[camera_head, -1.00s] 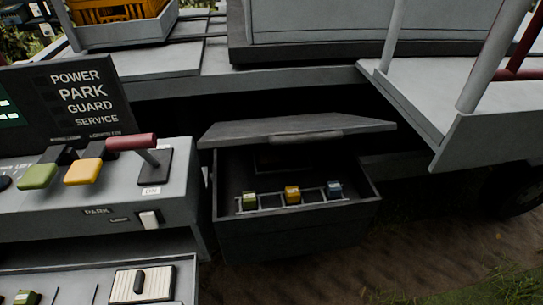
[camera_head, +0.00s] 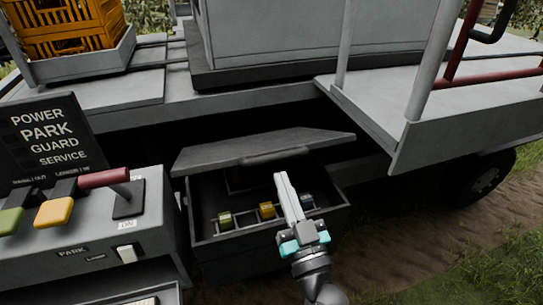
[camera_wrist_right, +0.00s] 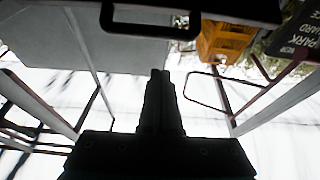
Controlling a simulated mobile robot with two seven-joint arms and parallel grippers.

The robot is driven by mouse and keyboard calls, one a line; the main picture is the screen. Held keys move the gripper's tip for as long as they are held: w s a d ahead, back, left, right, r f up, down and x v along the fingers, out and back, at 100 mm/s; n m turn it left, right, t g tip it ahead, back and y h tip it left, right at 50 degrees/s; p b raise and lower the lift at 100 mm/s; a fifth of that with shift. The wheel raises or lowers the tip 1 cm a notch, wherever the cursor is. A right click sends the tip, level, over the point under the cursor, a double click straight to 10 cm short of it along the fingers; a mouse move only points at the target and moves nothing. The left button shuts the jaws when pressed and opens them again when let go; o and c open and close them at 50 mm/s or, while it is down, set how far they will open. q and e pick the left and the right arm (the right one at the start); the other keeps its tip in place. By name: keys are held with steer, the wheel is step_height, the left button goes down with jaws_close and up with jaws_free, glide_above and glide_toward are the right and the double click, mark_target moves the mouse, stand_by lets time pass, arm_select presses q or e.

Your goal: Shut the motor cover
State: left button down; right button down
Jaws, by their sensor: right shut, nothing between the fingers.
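The motor cover (camera_head: 225,153) is a dark grey lid with a handle (camera_head: 274,155) on its front edge. It stands raised and tilted above an open dark box (camera_head: 240,255) under the platform. In the box sit a green block (camera_head: 225,220), a yellow block (camera_head: 267,210) and a blue block (camera_head: 307,200), partly hidden by my gripper. My right gripper (camera_head: 281,177) is shut and empty, pointing up in front of the box, its tips just below the handle. In the right wrist view, the shut fingers (camera_wrist_right: 160,75) lie below a dark handle bar (camera_wrist_right: 150,30). My left gripper is not in view.
A control panel (camera_head: 85,235) with a red-handled lever (camera_head: 104,178) and yellow and green pedals stands left of the box. A platform with railings (camera_head: 440,110) overhangs at right. Orange crates (camera_head: 70,25) are at back left. Dirt and grass lie at lower right.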

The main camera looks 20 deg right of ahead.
step_height(320, 180, up, 4)
steer(key=p, duration=0.1)
glide_above(272, 160)
steer(key=shift+w+a+r, duration=0.2)
steer(key=f, duration=0.2)
steer(key=s+f+b, duration=0.1)
steer(key=f, duration=0.1)
steer(key=shift+s+b, duration=0.1)
steer(key=shift+b, duration=0.2)
steer(key=shift+f, duration=0.1)
